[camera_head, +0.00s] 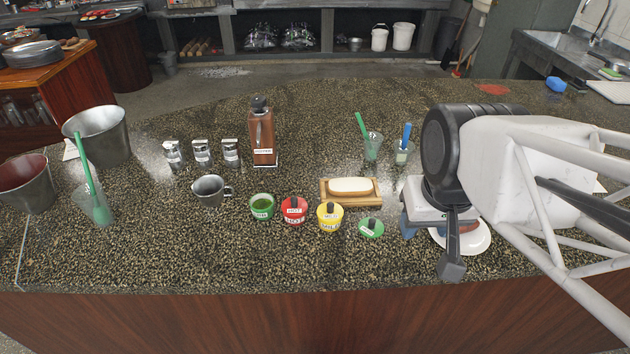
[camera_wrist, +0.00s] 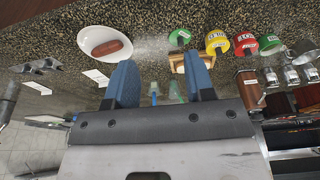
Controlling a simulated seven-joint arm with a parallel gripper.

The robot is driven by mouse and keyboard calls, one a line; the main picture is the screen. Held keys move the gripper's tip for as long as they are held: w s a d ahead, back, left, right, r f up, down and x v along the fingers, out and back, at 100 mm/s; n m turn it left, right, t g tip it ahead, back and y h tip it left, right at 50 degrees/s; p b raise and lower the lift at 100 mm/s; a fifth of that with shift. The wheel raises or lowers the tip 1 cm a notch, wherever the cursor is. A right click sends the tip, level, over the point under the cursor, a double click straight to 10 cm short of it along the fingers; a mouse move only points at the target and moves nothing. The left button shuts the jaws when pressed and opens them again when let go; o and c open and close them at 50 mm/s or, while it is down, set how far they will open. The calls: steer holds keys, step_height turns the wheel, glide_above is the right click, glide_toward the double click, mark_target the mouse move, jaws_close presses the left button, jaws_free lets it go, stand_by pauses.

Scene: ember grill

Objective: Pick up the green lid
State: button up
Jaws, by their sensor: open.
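The green lid (camera_head: 370,228) is a small disc with a dark knob and a white label. It lies on the speckled counter, just right of the yellow lidded pot (camera_head: 330,216). In the wrist view the green lid (camera_wrist: 180,37) is at the top, beyond the fingers and a little right of centre. The green pot (camera_head: 262,207) stands uncovered at the left end of the row of pots. My gripper (camera_wrist: 162,75) is open and empty, with two blue fingers apart. In the head view it is right of the lid, above a white plate, partly hidden by my arm.
A red lidded pot (camera_head: 294,210) stands between the green and yellow pots. A wooden tray (camera_head: 352,203) with a white-topped item is behind the lid. The white oval plate (camera_wrist: 88,41) holds a sausage-like item (camera_wrist: 112,48). Counter in front of the lid is clear.

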steer(key=n+g, duration=0.3)
steer(key=n, duration=1.5)
glide_above(373, 220)
step_height(373, 220, down, 10)
steer(key=shift+s+f, duration=0.1)
steer(key=shift+f, duration=0.25)
steer(key=shift+f, duration=0.1)
steer(key=shift+f, duration=1.15)
steer(key=shift+f, duration=0.15)
